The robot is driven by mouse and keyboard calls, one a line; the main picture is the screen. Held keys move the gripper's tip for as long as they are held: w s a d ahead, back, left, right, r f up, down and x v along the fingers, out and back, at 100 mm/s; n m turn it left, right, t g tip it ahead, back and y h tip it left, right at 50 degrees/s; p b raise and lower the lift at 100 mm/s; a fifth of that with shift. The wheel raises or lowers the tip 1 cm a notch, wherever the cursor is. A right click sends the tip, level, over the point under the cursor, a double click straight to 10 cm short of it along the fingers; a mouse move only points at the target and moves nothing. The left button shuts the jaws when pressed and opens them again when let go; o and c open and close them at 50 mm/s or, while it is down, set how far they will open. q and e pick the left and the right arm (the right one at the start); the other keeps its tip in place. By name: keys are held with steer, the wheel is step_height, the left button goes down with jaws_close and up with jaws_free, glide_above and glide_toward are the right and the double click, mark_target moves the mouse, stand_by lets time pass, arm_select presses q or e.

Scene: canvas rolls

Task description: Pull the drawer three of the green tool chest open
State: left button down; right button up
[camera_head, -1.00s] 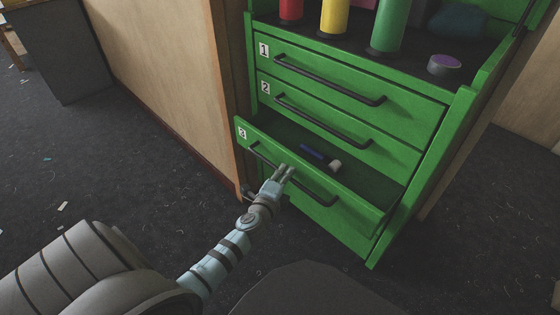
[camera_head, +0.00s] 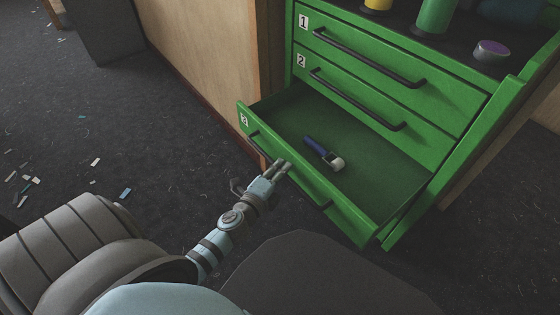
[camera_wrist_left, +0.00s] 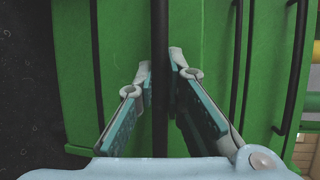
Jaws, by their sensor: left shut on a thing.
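The green tool chest (camera_head: 470,130) stands at the right in the head view. Its drawer three (camera_head: 348,215), with the label 3 at its left end, stands well out from the chest. A blue-handled tool (camera_head: 318,147) with a pale head lies inside it. My left gripper (camera_head: 282,168) is shut on the black bar handle of drawer three. In the left wrist view the dark handle (camera_wrist_left: 160,120) runs between the two fingers of that gripper (camera_wrist_left: 160,75). My right gripper is not in view.
Drawer one (camera_head: 372,58) and drawer two (camera_head: 350,98) are shut above. A wooden panel (camera_head: 205,70) stands left of the chest. Small scraps lie on the dark floor (camera_head: 100,130).

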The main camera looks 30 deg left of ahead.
arm_select(q)
steer(key=c, duration=1.9)
jaws_free()
steer(key=shift+s, duration=0.1)
steer(key=s, duration=0.3)
steer(key=s+r, duration=0.1)
steer(key=s, duration=0.3)
steer(key=s+d+r, duration=0.1)
steer(key=s, duration=0.3)
steer(key=shift+s+d, duration=0.1)
steer(key=shift+s, duration=0.15)
